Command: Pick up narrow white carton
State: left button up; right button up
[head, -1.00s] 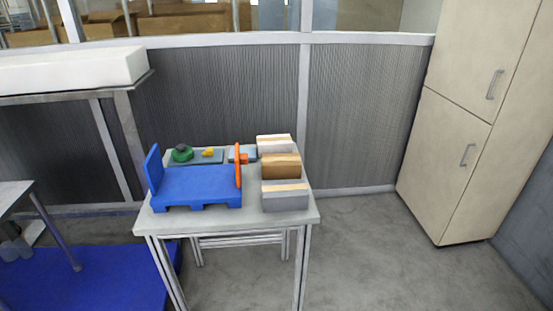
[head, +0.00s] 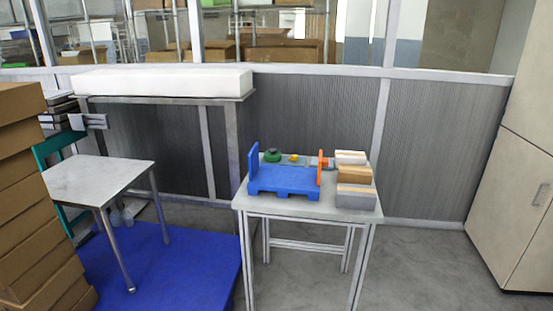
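A small whitish carton (head: 351,157) with a tan strip stands at the back of a row of boxes on the small grey table (head: 290,205). A brown carton (head: 354,174) is in front of it, and a grey box (head: 356,197) with a light top is nearest me. The cartons are close together; small gaps cannot be made out. A long, low white block (head: 160,82) lies on a high shelf at the left. I cannot tell for certain which white item is the narrow carton. Neither of my grippers is in view.
Beside the cartons are a blue pallet-like stand (head: 285,180), an orange upright piece (head: 319,174) and a green item (head: 272,155). Stacked brown boxes (head: 35,200), a white-topped table (head: 100,178) and a blue mat (head: 165,265) are left. Floor right of the table is clear.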

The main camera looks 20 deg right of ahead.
aim_at(359, 158)
jog(key=i+l+u, duration=0.2)
jog(key=l+u, duration=0.15)
jog(key=l, duration=0.2)
jog(key=i+l+u, duration=0.1)
jog(key=l+u, duration=0.25)
jog(key=l, duration=0.2)
jog(key=l+u, duration=0.35)
jog(key=l, duration=0.25)
jog(key=i, duration=0.05)
